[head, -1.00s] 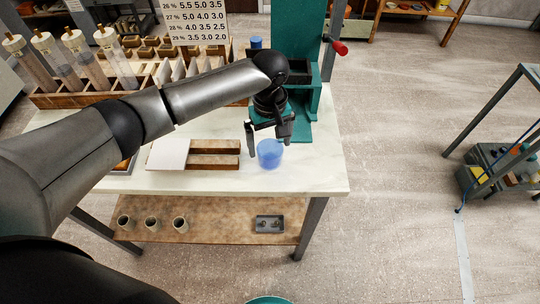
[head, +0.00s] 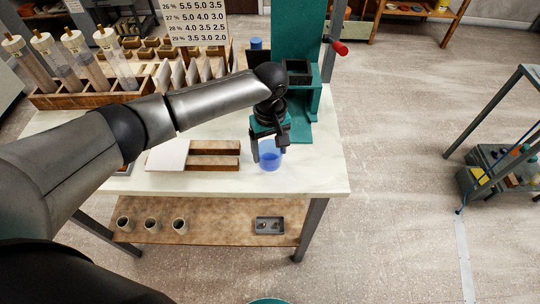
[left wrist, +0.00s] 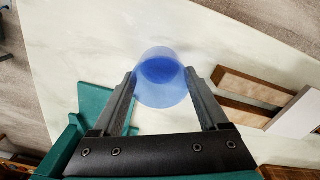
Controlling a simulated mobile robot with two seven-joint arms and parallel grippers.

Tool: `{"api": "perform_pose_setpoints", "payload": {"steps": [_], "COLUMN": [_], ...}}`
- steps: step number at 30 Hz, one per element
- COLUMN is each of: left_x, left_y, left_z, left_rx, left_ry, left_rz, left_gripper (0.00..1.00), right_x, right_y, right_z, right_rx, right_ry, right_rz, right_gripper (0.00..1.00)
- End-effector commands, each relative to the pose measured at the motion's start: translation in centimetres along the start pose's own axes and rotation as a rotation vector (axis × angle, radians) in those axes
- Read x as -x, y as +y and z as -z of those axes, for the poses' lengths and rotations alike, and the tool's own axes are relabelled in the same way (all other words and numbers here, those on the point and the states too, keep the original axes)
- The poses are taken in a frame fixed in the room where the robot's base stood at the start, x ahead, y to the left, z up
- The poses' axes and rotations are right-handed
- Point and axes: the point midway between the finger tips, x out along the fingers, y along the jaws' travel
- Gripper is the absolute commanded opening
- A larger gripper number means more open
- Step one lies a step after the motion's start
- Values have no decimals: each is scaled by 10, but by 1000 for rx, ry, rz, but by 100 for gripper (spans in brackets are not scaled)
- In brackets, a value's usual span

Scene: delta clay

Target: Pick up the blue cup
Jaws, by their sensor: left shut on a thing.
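The blue cup (head: 270,158) is translucent and stands upright near the front right part of the pale tabletop (head: 310,176). I cannot tell if its base touches the table. My left gripper (head: 268,152) is above it with its fingers pointing down, shut on the cup. In the left wrist view the cup (left wrist: 161,78) sits between the two fingertips (left wrist: 160,88), one on each side. My right gripper is not in view.
A teal press-like stand (head: 297,50) with a red knob (head: 340,48) stands just behind the gripper. Wooden blocks (head: 213,162) and a white slab (head: 168,155) lie left of the cup. A rack of tubes (head: 75,95) is at the back left.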

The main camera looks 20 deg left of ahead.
Motion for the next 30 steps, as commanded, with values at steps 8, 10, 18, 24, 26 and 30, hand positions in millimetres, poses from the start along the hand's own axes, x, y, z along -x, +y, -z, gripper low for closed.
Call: {"api": "perform_pose_setpoints", "payload": {"steps": [8, 10, 18, 24, 26, 30], "left_x": [0, 1, 35, 93, 110, 147], "left_y": [0, 0, 1, 1, 1, 1], "left_z": [0, 0, 1, 1, 1, 1], "left_rx": [0, 0, 1, -1, -1, -1], "left_ry": [0, 1, 3, 3, 2, 1], "left_rz": [0, 0, -4, -6, -6, -4], "left_gripper": [24, 24, 24, 24, 24, 24], "right_x": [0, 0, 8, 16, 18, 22], "right_y": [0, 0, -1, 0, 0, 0], "right_z": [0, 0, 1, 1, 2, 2], "right_rx": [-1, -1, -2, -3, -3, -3], "right_ry": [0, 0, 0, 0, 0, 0], "right_rz": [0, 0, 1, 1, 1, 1], "right_gripper": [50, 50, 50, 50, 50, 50]}}
